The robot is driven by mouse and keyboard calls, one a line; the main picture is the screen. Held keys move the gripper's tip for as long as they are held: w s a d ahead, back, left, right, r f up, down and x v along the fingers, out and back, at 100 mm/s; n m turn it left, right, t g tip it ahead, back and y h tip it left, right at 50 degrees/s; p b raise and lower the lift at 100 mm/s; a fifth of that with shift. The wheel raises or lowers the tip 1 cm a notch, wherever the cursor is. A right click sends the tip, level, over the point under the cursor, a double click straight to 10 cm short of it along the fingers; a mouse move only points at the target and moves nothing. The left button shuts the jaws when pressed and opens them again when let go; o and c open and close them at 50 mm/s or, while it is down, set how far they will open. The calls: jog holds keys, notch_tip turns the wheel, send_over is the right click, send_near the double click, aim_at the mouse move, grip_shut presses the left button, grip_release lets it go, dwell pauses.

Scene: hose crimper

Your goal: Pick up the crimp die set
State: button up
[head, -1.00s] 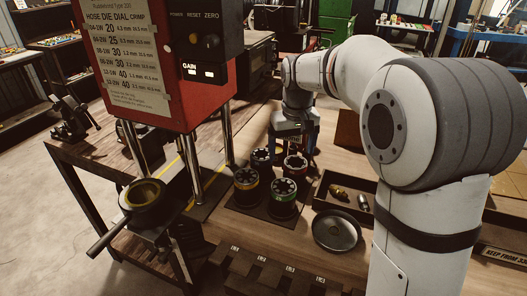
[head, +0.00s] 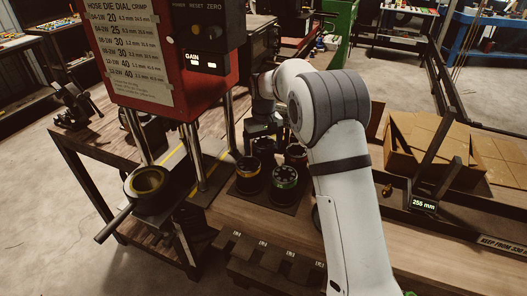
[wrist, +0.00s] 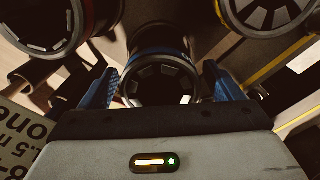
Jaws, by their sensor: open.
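Several round crimp die sets with black segmented tops and coloured rings stand upright on a dark mat (head: 262,203). My gripper (wrist: 162,88) is open, its blue fingers on either side of the blue-ringed die set (wrist: 160,72) in the wrist view. I cannot tell whether either finger touches it. In the head view my gripper (head: 263,138) is low over the back of the group and partly hides the die set under it.
The red crimper (head: 165,60) with steel posts stands just left of the mat. A cup with a handle (head: 147,182) sits at its front. Slotted dark blocks (head: 275,258) line the bench front. Cardboard boxes (head: 430,140) lie to the right.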

jog(key=shift+f, duration=0.9)
jog(key=shift+c, duration=0.3)
jog(key=c, duration=1.4)
jog(key=shift+r, duration=0.1)
